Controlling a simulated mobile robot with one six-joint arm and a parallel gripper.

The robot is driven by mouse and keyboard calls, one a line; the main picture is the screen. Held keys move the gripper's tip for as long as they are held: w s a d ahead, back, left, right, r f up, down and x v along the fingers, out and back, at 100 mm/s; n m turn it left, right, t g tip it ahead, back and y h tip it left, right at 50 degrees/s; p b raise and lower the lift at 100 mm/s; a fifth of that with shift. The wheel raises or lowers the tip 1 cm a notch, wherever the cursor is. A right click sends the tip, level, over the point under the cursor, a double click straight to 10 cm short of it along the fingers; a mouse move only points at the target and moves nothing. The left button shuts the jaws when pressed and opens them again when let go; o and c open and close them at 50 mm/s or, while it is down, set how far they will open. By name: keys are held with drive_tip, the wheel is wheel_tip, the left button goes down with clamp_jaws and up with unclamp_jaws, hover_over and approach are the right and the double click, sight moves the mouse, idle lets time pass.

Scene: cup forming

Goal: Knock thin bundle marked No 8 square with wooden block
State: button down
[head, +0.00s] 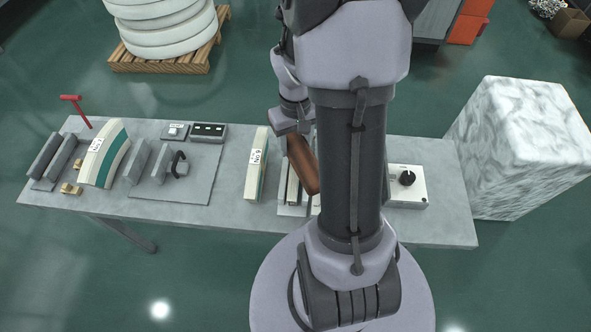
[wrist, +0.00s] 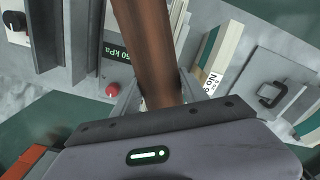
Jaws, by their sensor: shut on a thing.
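My gripper (head: 291,126) is shut on the brown wooden block (head: 303,164), which slants down over the station at the table's middle. In the wrist view the block (wrist: 150,45) runs away from the jaws and fills the centre. A pale, narrow bundle (head: 292,187) stands in that station, just left of the block and partly hidden by it. Its cream edge also shows in the wrist view (wrist: 179,18), right of the block. I cannot read a No 8 mark on it, and contact with the block cannot be told.
A labelled cream and green bundle (head: 257,165) stands close left of the station; its mark looks like No 9. A wider labelled bundle (head: 104,155) stands further left, near a clamp (head: 180,164). A box with a black knob (head: 407,180) is at right. My arm hides part of the table.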

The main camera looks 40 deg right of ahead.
wheel_tip(320, 180, down, 3)
drive_tip(key=shift+r+b, duration=0.15)
drive_tip(key=shift+b, duration=0.65)
drive_tip(key=shift+r+p, duration=1.8)
drive_tip(key=shift+r, duration=0.3)
wheel_tip(320, 180, up, 5)
drive_tip(key=p, duration=0.4)
drive_tip(key=shift+r, duration=0.15)
